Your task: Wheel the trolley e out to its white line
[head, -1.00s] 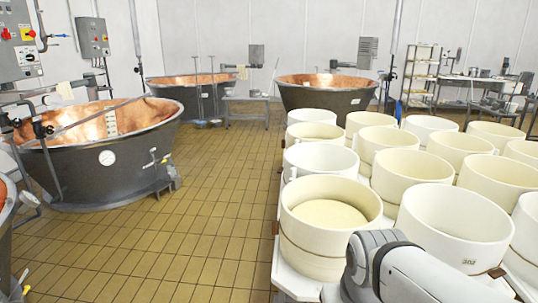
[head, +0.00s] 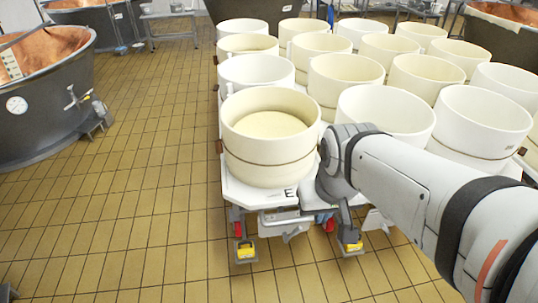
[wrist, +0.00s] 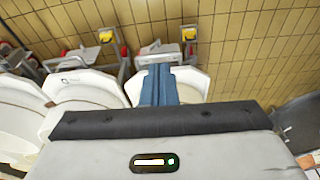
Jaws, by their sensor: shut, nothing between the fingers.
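Trolley e (head: 262,196) is the white-decked trolley at the front left of the trolley block, marked "E", with a cream round mould (head: 270,145) stacked on it. A grey bar shows at its front, above casters with yellow pedals. My gripper (wrist: 158,70) is shut and empty, its blue fingers over the front of a white deck, apparently trolley e's, and pointing toward a grey front bar (wrist: 158,48). In the head view my own wrist hides most of the gripper. I cannot tell whether the fingers touch anything. No white line shows.
Other trolleys with white moulds (head: 385,112) stand close on the right and behind. A copper vat (head: 40,100) stands at the left. Tiled floor (head: 140,200) is clear to the left and in front of trolley e.

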